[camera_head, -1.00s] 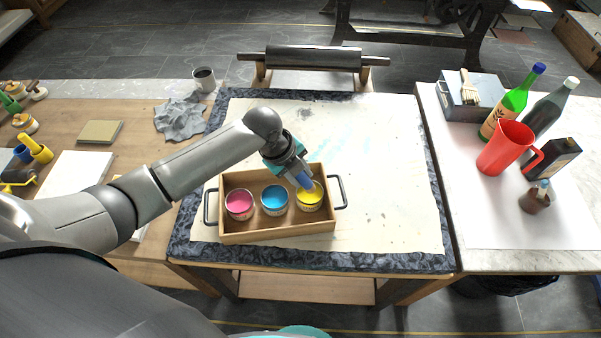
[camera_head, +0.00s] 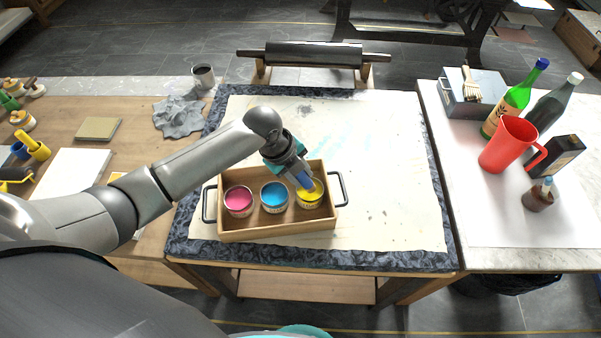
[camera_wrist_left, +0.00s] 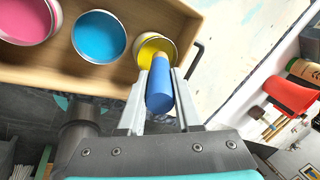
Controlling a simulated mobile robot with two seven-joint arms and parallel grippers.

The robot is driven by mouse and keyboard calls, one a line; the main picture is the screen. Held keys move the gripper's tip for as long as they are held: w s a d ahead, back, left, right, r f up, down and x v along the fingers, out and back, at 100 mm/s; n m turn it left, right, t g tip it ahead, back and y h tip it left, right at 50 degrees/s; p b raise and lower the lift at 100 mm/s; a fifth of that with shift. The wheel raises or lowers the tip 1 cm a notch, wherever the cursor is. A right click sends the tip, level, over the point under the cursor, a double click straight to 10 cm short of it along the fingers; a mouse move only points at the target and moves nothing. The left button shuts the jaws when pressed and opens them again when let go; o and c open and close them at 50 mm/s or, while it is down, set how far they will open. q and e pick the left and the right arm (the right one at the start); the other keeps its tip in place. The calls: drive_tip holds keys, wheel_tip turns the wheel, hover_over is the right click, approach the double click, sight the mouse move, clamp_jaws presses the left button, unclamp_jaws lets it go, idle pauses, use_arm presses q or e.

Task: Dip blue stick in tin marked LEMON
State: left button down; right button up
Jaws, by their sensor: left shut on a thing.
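My left gripper (camera_head: 298,173) is shut on the blue stick (camera_wrist_left: 160,90) and holds it at a tilt over the yellow tin (camera_head: 312,199). The stick also shows in the head view (camera_head: 305,181). Its far end overlaps the opening of the yellow tin (camera_wrist_left: 146,51) in the left wrist view; I cannot tell whether it touches the paint. The yellow tin stands at the right in a wooden tray (camera_head: 275,231), beside a blue tin (camera_head: 274,197) and a pink tin (camera_head: 238,201). The tin labels are too small to read. My right gripper is not in view.
The tray has dark handles and stands on a paper-covered table (camera_head: 390,190). A black roller (camera_head: 313,55) lies behind. Room right of the tray is clear.

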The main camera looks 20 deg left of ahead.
use_arm(q)
drive_tip(key=shift+f+b, duration=0.35)
drive_tip(key=shift+f, duration=0.25)
idle(0.3)
idle(1.4)
wheel_tip(320, 180, up, 7)
drive_tip(key=p, duration=0.7)
drive_tip(key=shift+p, duration=0.4)
